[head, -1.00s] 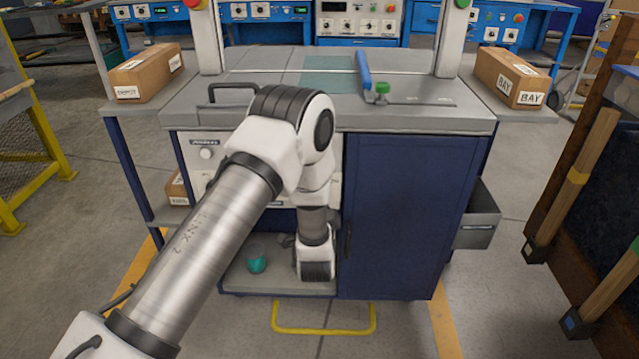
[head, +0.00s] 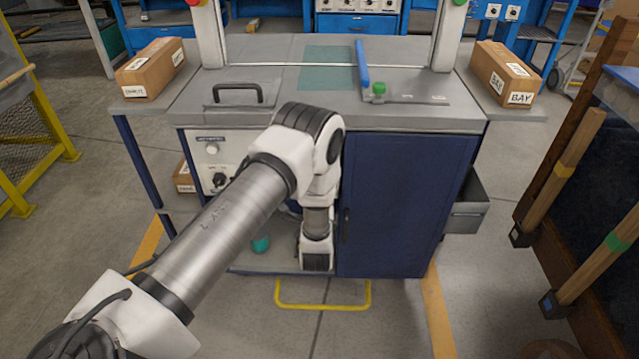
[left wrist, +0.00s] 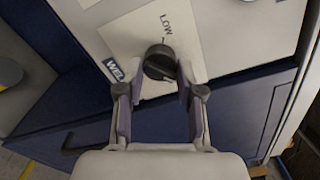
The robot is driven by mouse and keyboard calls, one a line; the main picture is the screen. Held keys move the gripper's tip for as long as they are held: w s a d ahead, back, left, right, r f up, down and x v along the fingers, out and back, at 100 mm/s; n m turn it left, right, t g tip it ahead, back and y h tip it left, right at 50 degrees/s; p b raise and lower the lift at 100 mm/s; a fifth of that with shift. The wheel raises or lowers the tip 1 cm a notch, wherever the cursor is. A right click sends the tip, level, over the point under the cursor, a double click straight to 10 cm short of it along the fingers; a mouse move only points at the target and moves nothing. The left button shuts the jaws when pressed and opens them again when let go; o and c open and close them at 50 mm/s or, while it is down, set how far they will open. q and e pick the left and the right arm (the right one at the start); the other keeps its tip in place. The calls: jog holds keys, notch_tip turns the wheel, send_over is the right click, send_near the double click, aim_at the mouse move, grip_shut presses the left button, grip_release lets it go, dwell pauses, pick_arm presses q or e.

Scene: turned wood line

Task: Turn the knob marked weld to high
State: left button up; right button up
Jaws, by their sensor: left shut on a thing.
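The weld knob (left wrist: 160,62) is a black round knob on a pale panel in the left wrist view. The word LOW is printed above it, and a dark label reading WEL (left wrist: 115,70) is beside it, its end hidden. A short pale mark shows on the knob's lower side. My left gripper (left wrist: 158,78) has one finger on each side of the knob and is shut on it. My right gripper is in neither view.
The cart's front panel also has a white knob (head: 211,149) and another black knob (head: 220,180). A blue door (head: 395,205) stands to the right of my arm. A teal object (head: 260,244) lies on the lower shelf. A yellow floor loop (head: 322,305) lies in front.

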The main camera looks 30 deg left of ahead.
pick_arm(q)
jog(key=shift+m+p, duration=0.45)
jog(key=shift+m, duration=0.55)
jog(key=o, duration=1.1)
jog(key=shift+o, duration=0.2)
jog(key=v, duration=1.2)
jog(key=shift+f, duration=0.1)
